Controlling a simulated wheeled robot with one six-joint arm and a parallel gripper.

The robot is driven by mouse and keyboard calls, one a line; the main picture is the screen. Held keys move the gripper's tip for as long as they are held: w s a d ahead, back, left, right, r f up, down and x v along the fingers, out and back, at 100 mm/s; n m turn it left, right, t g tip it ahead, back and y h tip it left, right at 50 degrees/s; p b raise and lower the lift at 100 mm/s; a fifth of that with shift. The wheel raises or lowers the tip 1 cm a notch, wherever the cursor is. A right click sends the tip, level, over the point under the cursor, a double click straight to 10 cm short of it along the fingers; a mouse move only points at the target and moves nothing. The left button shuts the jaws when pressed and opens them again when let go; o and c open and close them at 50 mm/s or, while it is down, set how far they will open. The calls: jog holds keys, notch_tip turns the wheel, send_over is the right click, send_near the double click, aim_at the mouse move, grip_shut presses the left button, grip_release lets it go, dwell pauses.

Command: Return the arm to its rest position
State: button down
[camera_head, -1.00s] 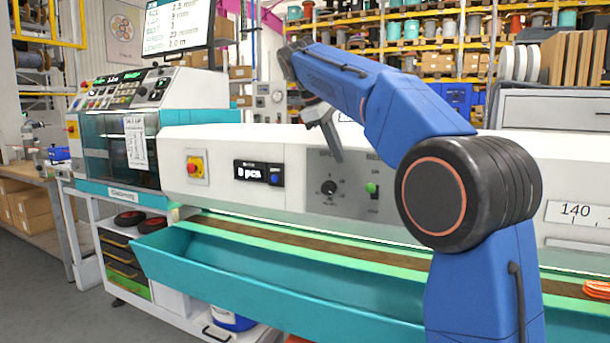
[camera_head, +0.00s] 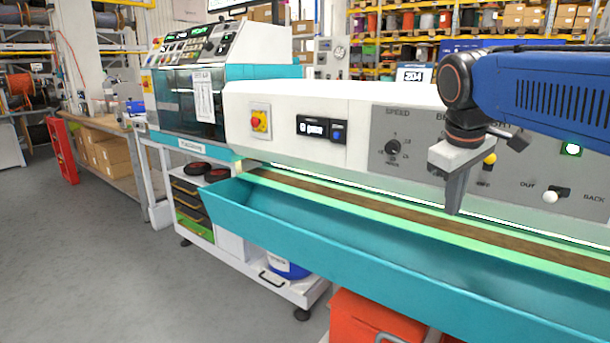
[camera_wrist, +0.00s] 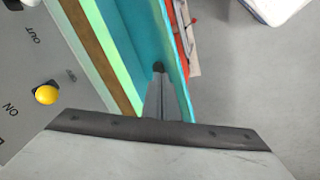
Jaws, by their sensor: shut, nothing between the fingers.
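My gripper (camera_head: 454,205) hangs pointing down at the right of the head view, in front of the grey control panel (camera_head: 385,170) of the long white machine. Its fingers are shut and empty. In the wrist view the closed fingers (camera_wrist: 157,97) show above the teal trough (camera_wrist: 130,35), touching nothing that I can see. My blue arm reaches in from the right edge, its upper link roughly level; the rest of the arm is out of view.
The teal trough (camera_head: 330,245) runs along the machine's front, below my gripper. A yellow knob (camera_wrist: 46,94) is near the gripper in the wrist view. An orange box (camera_head: 375,318) stands below the trough. Grey floor (camera_head: 130,270) at the left is open.

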jog(key=s+f+m+y, duration=0.1)
jog(key=s+f+m, duration=0.1)
jog(key=s+f, duration=0.6)
jog(key=s+a+f+m+t+y, duration=0.1)
jog(key=s+f+m, duration=0.2)
jog(key=s+f, duration=0.6)
notch_tip(320, 180, down, 5)
jog(key=shift+s+r+t, duration=0.1)
jog(key=shift+s+t, duration=0.2)
